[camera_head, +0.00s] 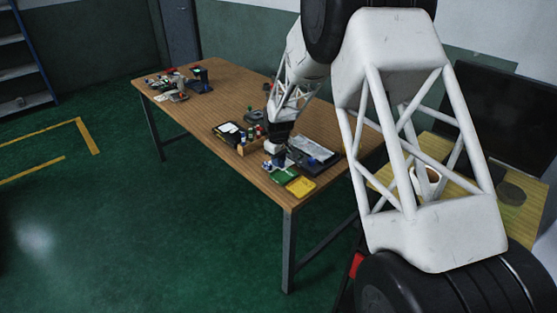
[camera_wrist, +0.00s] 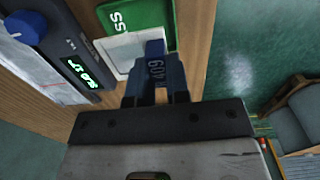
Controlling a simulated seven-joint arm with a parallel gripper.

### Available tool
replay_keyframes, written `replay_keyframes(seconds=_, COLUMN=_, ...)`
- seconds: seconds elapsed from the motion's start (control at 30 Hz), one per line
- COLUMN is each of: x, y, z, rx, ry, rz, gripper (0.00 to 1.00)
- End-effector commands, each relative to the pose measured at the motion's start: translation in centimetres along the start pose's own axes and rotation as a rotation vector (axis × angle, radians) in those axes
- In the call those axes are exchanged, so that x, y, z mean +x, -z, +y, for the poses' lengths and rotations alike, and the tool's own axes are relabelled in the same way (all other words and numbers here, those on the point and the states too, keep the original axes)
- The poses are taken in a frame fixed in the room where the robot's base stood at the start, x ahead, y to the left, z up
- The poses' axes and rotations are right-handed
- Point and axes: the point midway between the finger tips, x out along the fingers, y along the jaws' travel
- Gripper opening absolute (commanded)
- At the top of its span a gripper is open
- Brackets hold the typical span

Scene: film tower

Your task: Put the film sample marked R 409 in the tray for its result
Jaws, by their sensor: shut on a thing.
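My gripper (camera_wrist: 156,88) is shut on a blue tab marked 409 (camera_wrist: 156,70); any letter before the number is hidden. A pale square (camera_wrist: 128,50), seemingly the film sample, shows beside the tab over part of the green tray (camera_wrist: 160,14). I cannot tell if it touches the tray. The tray shows the letters "SS". In the head view my gripper (camera_head: 275,150) is low above the table's near end, by the green tray (camera_head: 285,175). The yellow tray (camera_head: 300,187) lies just right of it.
A dark instrument (camera_wrist: 82,70) with a green display, partly cut off, a blue knob and a chart sheet stands left of the tray; it also shows in the head view (camera_head: 314,154). A wooden rack of bottles (camera_head: 250,144) and a black clipboard (camera_head: 229,132) are close by.

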Motion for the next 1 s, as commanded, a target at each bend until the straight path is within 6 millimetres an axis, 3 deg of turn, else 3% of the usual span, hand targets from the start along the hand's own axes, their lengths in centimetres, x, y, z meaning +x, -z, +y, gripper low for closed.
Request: replay_keyframes(seconds=1.0, x=5.2, y=0.0, z=0.0, rx=0.0, ry=0.0, rz=0.0, gripper=0.0)
